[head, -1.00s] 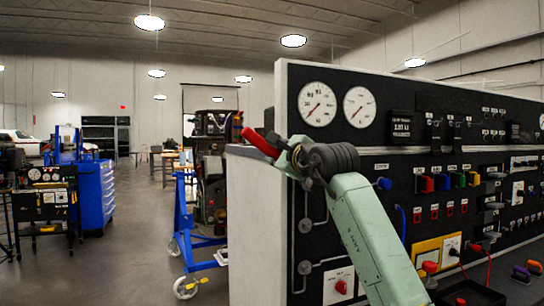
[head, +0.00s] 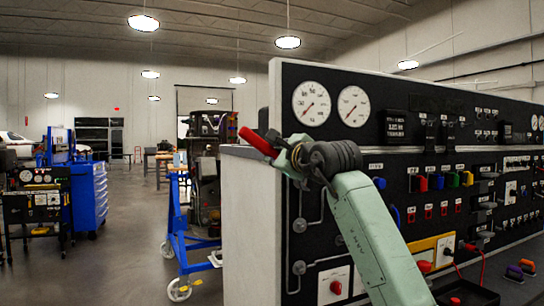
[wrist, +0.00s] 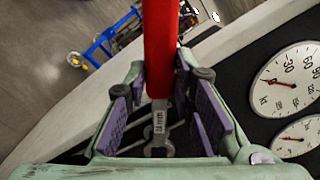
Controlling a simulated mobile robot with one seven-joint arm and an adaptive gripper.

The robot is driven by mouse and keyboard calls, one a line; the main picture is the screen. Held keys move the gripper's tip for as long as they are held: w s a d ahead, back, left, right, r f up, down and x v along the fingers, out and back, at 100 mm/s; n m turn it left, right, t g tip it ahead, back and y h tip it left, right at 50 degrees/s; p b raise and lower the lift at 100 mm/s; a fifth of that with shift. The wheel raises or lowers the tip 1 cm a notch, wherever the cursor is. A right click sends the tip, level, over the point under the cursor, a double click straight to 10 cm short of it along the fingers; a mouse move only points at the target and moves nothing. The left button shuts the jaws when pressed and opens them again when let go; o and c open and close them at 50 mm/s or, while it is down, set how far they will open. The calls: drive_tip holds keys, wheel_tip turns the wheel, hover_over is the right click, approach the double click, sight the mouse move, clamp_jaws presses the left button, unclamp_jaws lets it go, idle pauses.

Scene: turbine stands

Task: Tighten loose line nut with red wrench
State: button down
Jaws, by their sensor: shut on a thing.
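My gripper (head: 283,153) is shut on the red wrench (head: 258,142), whose red handle sticks out to the upper left, in front of the top of the grey cabinet side. In the wrist view the wrench's red handle (wrist: 161,50) runs up between the purple finger pads of my gripper (wrist: 165,108), and its steel open end points down between them. The wrench touches no nut that I can see. On the black panel's left side are metal lines with round fittings (head: 299,225); I cannot tell which is the loose line nut.
The black control panel (head: 440,120) with gauges, switches and coloured knobs fills the right. A blue engine stand (head: 178,245) stands left of the cabinet, with a blue tool cabinet (head: 90,195) and black cart (head: 35,200) farther left. Open floor lies between them.

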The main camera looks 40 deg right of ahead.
drive_tip(key=shift+a+b+v, duration=0.2)
drive_tip(key=shift+b+v, duration=0.8)
drive_tip(key=shift+v, duration=1)
drive_tip(key=c, duration=1.9)
unclamp_jaws()
drive_tip(key=shift+w+r, duration=0.1)
clamp_jaws()
drive_tip(key=shift+w, duration=0.1)
